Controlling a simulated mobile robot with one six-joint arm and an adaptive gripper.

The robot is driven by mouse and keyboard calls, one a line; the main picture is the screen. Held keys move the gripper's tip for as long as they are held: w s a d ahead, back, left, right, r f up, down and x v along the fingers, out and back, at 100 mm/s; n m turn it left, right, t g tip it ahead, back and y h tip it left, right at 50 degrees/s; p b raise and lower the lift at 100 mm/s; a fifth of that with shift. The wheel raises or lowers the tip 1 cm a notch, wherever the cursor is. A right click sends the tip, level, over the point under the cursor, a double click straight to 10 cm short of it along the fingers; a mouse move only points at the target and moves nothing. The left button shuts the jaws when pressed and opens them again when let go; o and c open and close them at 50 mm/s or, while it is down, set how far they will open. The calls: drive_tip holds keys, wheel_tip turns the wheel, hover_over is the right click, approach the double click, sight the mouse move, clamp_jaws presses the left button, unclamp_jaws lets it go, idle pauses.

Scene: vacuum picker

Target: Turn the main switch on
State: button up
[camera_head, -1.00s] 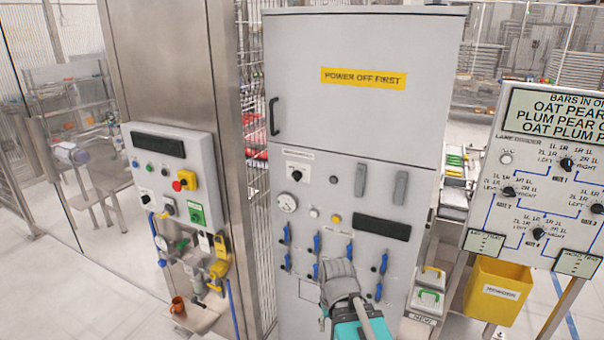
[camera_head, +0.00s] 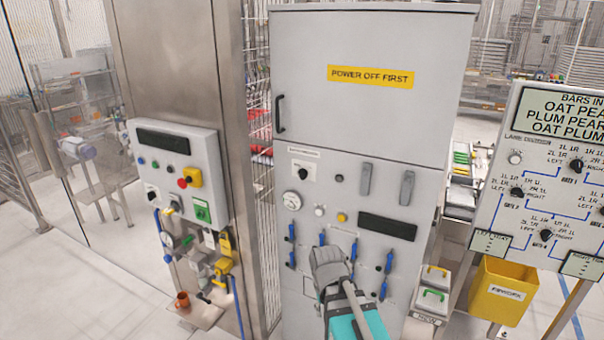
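A grey cabinet (camera_head: 360,130) with a yellow "POWER OFF FIRST" label (camera_head: 370,77) stands in front of me. A black rotary knob on a white plate (camera_head: 302,175) is at the upper left of its control panel. A red and yellow rotary switch (camera_head: 188,179) is on the separate grey box at left. I cannot read which one is the main switch. My gripper (camera_head: 326,256) is in front of the cabinet's lower panel, to the lower right of the black knob and apart from it. I see it from behind; its fingertips are hidden. It covers some blue levers.
Several blue levers (camera_head: 292,232) line the lower cabinet panel. The left box (camera_head: 172,180) has valves, pipes and a small shelf with a brown cup (camera_head: 183,301) below it. A selector board (camera_head: 545,190) and a yellow bin (camera_head: 503,290) stand at right.

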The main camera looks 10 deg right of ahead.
drive_tip(key=w+a+r+m+t+h+p, duration=0.1)
drive_tip(key=w+r+h+p, duration=0.35)
drive_tip(key=w, duration=0.65)
drive_tip(key=w+a+r+m+h+p, duration=0.1)
drive_tip(key=w+a+r+p, duration=0.1)
drive_tip(key=w+r+p, duration=0.55)
drive_tip(key=m+t+h+p, duration=0.1)
drive_tip(key=t+h+p, duration=0.2)
drive_tip(key=h+p, duration=0.15)
approach(299, 174)
drive_tip(key=a, duration=0.2)
drive_tip(key=a+r, duration=0.1)
drive_tip(key=shift+s+h, duration=0.3)
drive_tip(key=shift+b+x, duration=3.6)
drive_tip(key=shift+x, duration=3.3)
drive_tip(key=c, duration=0.8)
